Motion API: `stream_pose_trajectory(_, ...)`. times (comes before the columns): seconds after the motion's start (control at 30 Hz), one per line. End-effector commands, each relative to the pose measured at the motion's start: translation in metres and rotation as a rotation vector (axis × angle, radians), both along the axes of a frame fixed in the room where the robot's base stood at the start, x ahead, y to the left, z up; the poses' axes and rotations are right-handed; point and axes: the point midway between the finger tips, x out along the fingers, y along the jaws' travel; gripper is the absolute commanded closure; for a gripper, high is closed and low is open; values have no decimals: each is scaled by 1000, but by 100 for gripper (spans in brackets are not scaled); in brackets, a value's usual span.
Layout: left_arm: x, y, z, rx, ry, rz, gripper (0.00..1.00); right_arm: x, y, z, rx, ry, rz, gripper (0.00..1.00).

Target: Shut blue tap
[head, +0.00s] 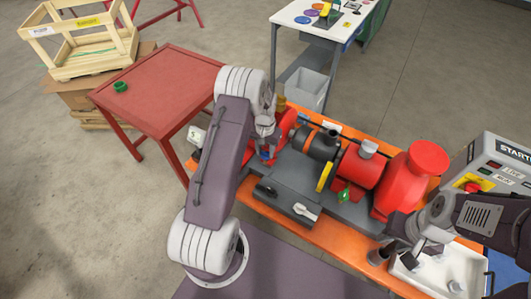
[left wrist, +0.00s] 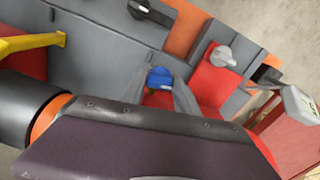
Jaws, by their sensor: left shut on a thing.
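The blue tap (left wrist: 160,77) shows in the left wrist view as a small blue handle between the two grey fingers of my left gripper (left wrist: 162,90). The fingers are shut on it. In the head view the left gripper (head: 267,142) reaches down at the left end of the pump skid, and a bit of the blue tap (head: 265,155) shows just below it. My right gripper (head: 410,252) is at the lower right over a white tray, and its fingers are too unclear to judge.
A grey-handled tap (left wrist: 222,55) is near the blue one. A start box (head: 490,165) stands right. A red table (head: 165,85) stands left.

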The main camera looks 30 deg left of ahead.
Motion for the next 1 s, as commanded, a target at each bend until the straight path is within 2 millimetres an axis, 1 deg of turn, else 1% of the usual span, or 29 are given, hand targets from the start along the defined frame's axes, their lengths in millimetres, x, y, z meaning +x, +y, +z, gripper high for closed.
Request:
stream_pose_trajectory(0.2, 1, 1, 1, 1, -2, -117, 100, 0, 0, -6, 0, 0, 0, 64)
stream_pose_trajectory(0.4, 1, 2, 2, 1, -3, -181, 100, 0, 0, -9, 0, 0, 0, 64)
stream_pose_trajectory(0.97, 1, 2, 3, 2, -4, -210, 100, 0, 0, -9, 0, 0, 0, 64)
stream_pose_trajectory(1.0, 2, 2, 3, 2, -5, -210, 55, 0, 0, -9, 0, 0, 0, 64)
